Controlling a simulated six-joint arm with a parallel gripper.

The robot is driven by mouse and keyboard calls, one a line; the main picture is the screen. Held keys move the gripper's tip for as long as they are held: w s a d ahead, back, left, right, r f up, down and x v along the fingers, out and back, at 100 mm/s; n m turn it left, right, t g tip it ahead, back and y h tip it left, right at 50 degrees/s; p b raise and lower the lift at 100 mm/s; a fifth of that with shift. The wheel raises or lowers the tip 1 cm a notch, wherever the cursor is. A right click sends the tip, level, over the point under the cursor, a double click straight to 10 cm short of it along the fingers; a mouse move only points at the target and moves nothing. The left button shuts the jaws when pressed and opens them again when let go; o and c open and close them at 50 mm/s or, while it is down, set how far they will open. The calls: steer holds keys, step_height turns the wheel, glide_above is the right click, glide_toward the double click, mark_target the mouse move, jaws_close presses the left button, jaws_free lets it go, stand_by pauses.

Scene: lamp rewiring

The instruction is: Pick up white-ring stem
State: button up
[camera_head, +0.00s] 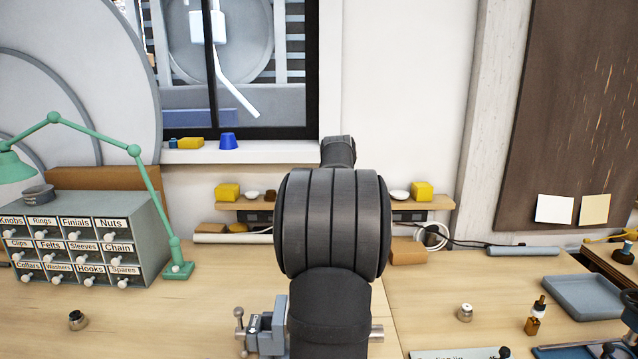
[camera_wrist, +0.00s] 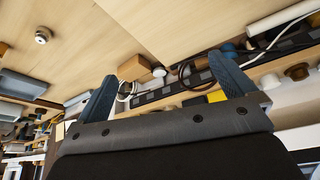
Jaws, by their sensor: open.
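A small round metal piece with a pale top (camera_head: 465,312) stands on the bench right of my arm in the head view. A similar small round piece (camera_wrist: 43,36) shows at the upper left of the wrist view. I cannot tell for certain whether either is the white-ring stem. My gripper (camera_wrist: 162,68) is open in the wrist view, its two blue fingers wide apart with nothing held between them. Bench clutter and the back shelf show beyond the fingers, well away from the small piece. My arm hides the gripper in the head view.
A vise (camera_head: 265,330) stands beside my arm, partly hidden. A drawer cabinet (camera_head: 85,240) and green lamp (camera_head: 150,185) are at left. Another small round piece (camera_head: 77,320) stands in front of the cabinet. A brown dropper bottle (camera_head: 535,318) and blue-grey tray (camera_head: 582,297) are at right.

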steer(key=c, duration=1)
steer(key=m+h, duration=0.3)
steer(key=m, duration=0.2)
glide_toward(540, 304)
steer(key=x, duration=1.3)
steer(key=shift+r, duration=0.1)
